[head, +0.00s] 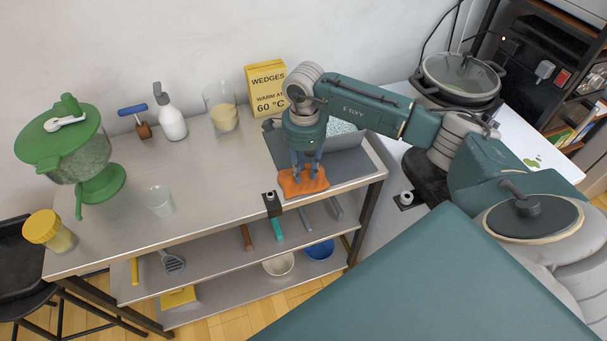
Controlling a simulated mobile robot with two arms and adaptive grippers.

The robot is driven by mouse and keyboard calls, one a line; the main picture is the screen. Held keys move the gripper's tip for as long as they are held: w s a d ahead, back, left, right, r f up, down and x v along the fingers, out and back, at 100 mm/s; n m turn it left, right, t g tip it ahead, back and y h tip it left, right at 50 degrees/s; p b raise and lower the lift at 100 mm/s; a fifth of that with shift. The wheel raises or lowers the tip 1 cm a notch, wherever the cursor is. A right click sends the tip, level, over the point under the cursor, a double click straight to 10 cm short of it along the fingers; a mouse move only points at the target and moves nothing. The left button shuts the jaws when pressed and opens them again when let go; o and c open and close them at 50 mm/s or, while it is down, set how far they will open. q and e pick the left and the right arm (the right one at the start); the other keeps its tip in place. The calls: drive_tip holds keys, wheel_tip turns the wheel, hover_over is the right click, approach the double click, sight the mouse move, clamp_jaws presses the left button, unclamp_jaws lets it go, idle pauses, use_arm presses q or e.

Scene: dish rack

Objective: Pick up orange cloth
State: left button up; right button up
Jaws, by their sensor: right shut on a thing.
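The orange cloth (303,184) lies bunched at the right end of the metal table (214,177), on or just above a grey sheet-like surface (343,168) near the front edge. My right gripper (308,173) points straight down, with its fingers shut on the orange cloth from above. The gripper covers part of the cloth's back side. I cannot tell whether the cloth is raised from the surface under it. My left gripper is not in view.
A yellow box (266,89), a glass jar (222,108) and a white spray bottle (170,118) stand along the back. A green salad spinner (80,150), a clear cup (160,200) and a yellow-lidded jar (50,231) stand at left. The table's middle is clear.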

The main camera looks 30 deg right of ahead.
drive_tip(key=shift+r, duration=0.1)
drive_tip(key=shift+r, duration=0.55)
wheel_tip(320, 180, up, 13)
drive_tip(key=b, duration=0.4)
wheel_tip(320, 180, up, 5)
hover_over(304, 172)
drive_tip(key=shift+r+p, duration=0.4)
drive_tip(key=shift+p, duration=0.1)
drive_tip(key=o, duration=0.3)
clamp_jaws()
